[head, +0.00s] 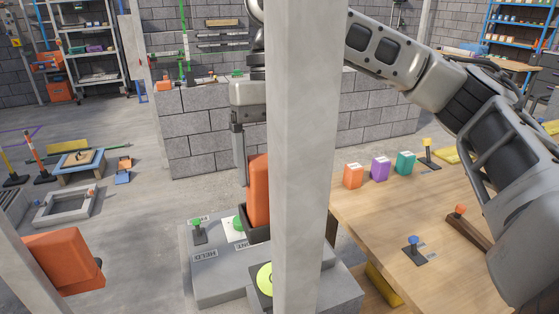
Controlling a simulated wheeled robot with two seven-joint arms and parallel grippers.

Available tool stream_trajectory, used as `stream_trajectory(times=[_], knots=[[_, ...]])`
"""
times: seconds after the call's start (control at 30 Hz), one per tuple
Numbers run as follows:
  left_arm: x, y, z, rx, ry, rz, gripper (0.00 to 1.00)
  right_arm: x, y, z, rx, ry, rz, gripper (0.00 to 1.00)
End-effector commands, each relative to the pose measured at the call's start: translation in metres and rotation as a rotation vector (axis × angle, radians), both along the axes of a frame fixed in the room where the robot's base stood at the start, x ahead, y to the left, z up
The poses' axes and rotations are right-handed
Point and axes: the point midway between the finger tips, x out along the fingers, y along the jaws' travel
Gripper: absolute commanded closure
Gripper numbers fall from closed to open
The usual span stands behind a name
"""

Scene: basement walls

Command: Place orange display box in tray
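A small orange box (353,175) with a white top stands on the wooden table, left of a purple box (380,168) and a teal box (405,162). My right arm reaches across the top and passes behind a grey post. Its gripper (240,155) points down left of the post, well left of the small box. One finger shows beside a larger orange block (258,190); I cannot tell whether it touches it. The other finger is hidden. The block rises from a dark tray-like holder (258,234), partly hidden by the post. My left gripper is out of view.
The grey post (305,160) blocks the middle of the view. A grey bench (215,280) carries labelled plates and a green knob. The wooden table (370,215) holds blue, orange and yellow knobs. Another orange block (62,258) is at lower left. A block wall (200,130) stands behind.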

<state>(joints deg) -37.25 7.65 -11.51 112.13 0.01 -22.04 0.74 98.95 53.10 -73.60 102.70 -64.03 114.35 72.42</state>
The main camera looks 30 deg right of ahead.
Motion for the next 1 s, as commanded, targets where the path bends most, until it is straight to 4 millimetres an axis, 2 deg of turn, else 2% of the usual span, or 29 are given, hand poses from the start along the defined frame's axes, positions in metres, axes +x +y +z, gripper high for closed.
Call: stream_trajectory(times=[0.07,0.1,0.17,0.47,0.57,0.67,0.7,1.0], knots=[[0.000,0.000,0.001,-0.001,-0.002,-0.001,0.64,0.000,0.001,-0.002,0.000,0.005,0.000,0.65],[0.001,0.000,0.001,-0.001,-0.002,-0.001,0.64,0.000,0.001,-0.003,0.001,0.006,0.000,0.16],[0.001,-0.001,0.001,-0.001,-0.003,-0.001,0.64,0.000,0.001,-0.003,0.000,0.007,0.001,0.00],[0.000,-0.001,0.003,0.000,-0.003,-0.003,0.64,0.001,0.000,0.003,0.000,0.004,0.001,0.00],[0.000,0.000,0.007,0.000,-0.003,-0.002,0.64,0.004,-0.001,0.016,0.000,0.001,0.000,0.00],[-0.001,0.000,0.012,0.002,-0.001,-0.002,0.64,0.008,-0.003,0.036,0.001,0.000,-0.001,0.00],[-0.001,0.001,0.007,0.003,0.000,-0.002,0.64,0.009,-0.003,0.038,-0.002,0.000,0.000,0.00],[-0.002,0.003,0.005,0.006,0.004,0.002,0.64,0.020,-0.008,0.087,-0.003,-0.001,-0.001,0.00]])
